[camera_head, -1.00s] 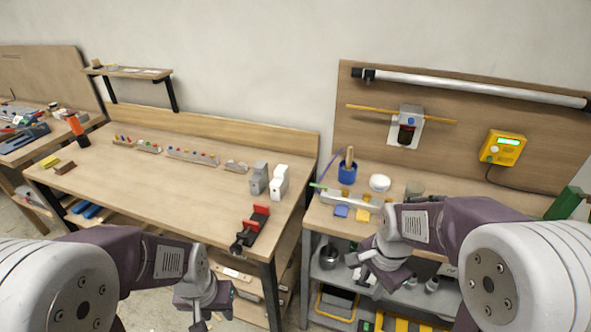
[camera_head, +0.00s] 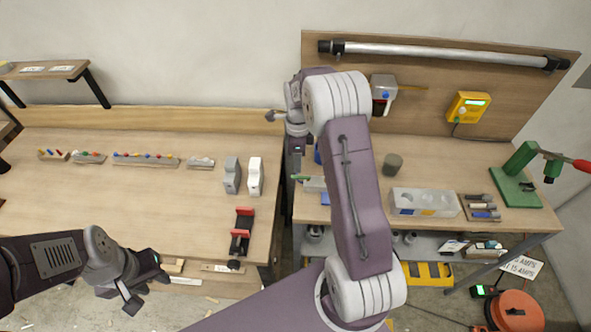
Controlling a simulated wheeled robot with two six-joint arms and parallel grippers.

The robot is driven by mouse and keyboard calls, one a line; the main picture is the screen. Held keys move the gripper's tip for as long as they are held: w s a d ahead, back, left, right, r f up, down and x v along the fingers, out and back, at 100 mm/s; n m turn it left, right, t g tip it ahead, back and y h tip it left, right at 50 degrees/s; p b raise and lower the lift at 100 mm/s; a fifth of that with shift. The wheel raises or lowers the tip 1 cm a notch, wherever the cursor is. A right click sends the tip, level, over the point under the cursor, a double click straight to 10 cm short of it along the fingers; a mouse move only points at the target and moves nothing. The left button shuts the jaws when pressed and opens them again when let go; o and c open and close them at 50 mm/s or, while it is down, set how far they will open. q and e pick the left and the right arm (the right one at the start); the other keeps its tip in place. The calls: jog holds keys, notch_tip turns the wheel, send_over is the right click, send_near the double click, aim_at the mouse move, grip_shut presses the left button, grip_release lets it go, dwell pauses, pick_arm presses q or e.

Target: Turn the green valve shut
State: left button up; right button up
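I cannot make out a clear green valve. A thin green bar (camera_head: 301,178) shows on a pale block at the left end of the right bench, beside my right arm. My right arm crosses the middle of the view and hides part of that bench and the wall board. My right gripper (camera_head: 294,158) points down near the gap between the benches, left of the wall board; its fingers are too unclear to tell open or shut. My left gripper (camera_head: 146,291) hangs low in front of the left bench, away from everything on it. Its fingertips are unclear.
A red and black vise (camera_head: 242,235) sits at the left bench's front right. Grey (camera_head: 232,176) and white (camera_head: 255,178) blocks stand behind it. On the right are a holed grey block (camera_head: 425,202), a green press (camera_head: 518,175) and a yellow wall box (camera_head: 467,107).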

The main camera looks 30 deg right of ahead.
aim_at(296, 177)
jog(key=f, duration=0.4)
jog(key=w+f+p, duration=0.1)
jog(key=f, duration=0.1)
jog(key=shift+f, duration=0.35)
jog(key=shift+s+d+f, duration=0.1)
jog(key=shift+s+f, duration=0.15)
jog(key=shift+f, duration=0.05)
jog(key=shift+w, duration=0.2)
grip_shut()
